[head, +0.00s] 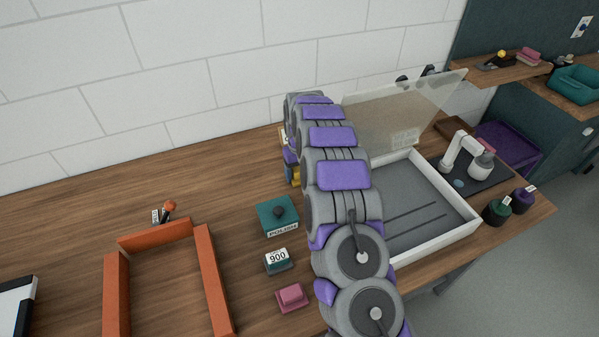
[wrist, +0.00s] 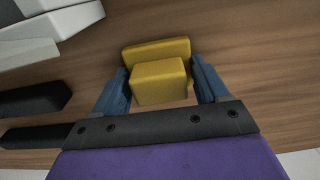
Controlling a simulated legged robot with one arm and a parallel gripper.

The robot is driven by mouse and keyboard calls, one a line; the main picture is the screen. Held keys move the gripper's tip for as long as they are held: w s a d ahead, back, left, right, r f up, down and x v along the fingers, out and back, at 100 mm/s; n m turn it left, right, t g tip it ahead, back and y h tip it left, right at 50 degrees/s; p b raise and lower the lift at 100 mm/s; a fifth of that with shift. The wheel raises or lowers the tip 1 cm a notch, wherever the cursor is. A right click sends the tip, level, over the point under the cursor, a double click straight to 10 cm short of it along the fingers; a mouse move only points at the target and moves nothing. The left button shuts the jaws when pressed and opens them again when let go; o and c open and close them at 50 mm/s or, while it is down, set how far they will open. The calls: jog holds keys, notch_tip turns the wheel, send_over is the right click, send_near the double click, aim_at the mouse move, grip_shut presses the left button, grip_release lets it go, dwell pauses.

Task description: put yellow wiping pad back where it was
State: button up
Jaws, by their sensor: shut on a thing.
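The yellow wiping pad (wrist: 158,82) shows in the wrist view as a yellow block on a wider yellow base. The two blue fingers of my gripper (wrist: 160,88) stand on either side of it, and the gripper is shut on the pad. The wooden worktop shows behind the pad; I cannot tell whether the pad touches it. In the head view my arm hides most of the gripper, and only a bit of yellow shows at the arm's left edge, near the wall.
Left of my arm are a green POLISH block (head: 278,215), a block marked 900 (head: 277,261), a pink pad (head: 291,297) and an orange frame (head: 116,290). Right of it is a white-walled grey tray (head: 455,205) with a raised clear lid (head: 405,110). Wood behind the POLISH block is clear.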

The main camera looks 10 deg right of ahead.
aim_at(299, 168)
jog(key=o, duration=1)
jog(key=shift+r, duration=0.1)
notch_tip(299, 168, up, 12)
jog(key=p, duration=0.3)
jog(key=s+a+r, duration=0.1)
jog(key=s+r, duration=0.8)
jog(key=s, duration=1.6)
jog(key=s+r+m+g, duration=0.1)
jog(key=s, duration=1.2)
jog(key=s+d+r+m, duration=0.1)
jog(key=s, duration=1.2)
jog(key=shift+s+r+g, duration=0.25)
jog(key=shift+g, duration=0.15)
